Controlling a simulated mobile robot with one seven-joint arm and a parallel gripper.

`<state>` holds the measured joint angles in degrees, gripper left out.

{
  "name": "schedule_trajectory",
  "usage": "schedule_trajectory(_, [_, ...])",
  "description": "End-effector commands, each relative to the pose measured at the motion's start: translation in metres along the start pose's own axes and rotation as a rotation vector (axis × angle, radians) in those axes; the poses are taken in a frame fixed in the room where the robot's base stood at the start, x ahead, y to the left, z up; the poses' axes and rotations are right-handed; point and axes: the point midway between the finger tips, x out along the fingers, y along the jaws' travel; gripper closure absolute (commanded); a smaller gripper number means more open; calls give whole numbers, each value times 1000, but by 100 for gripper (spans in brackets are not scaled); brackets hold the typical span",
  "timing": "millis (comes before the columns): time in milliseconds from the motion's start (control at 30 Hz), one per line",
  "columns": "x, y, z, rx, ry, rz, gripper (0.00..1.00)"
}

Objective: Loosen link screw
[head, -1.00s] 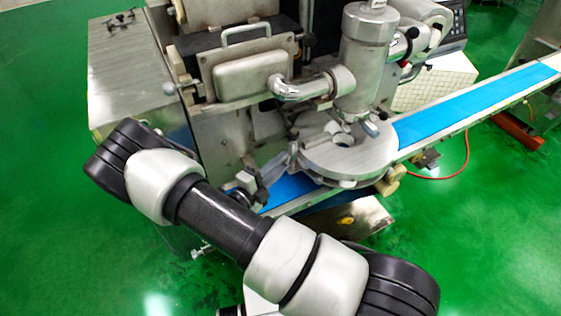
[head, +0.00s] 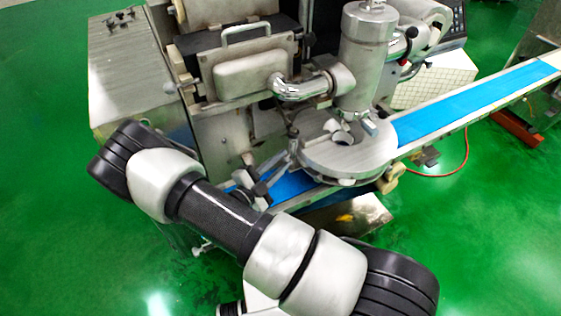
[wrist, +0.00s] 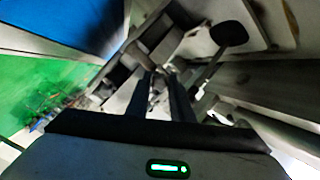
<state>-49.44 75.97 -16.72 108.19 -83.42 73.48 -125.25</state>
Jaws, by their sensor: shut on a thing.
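In the wrist view my gripper (wrist: 161,84) has its two dark fingers close together on a small metal piece, which I take to be the link screw (wrist: 157,73). The fingers cover most of it, so its turn cannot be read. A pale metal rod-like part (wrist: 139,50) lies just beyond the fingertips. In the head view the link area, with dark knobs (head: 261,189), sits at the left of the round metal disc (head: 350,158). My own arm lies in front, and the gripper's contact is not clear there.
A dark oval knob (wrist: 229,33) on a thin rod stands close right of the fingers. The blue conveyor belt (head: 470,104) runs under the disc. The metal cylinder and pipe (head: 300,88) stand above. Green floor lies open at the left and front.

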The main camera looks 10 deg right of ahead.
Motion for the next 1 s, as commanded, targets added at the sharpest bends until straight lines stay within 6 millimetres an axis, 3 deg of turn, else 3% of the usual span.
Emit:
schedule_trajectory(267, [-1, 0, 1, -1, -2, 0, 100])
schedule_trajectory(300, [-1, 0, 1, -1, -2, 0, 74])
schedule_trajectory(400, [0, 0, 0, -1, -2, 0, 60])
schedule_trajectory(767, [-5, 0, 1, 0, -2, -1, 60])
schedule_trajectory(1000, [-47, 0, 2, 1, -5, -2, 60])
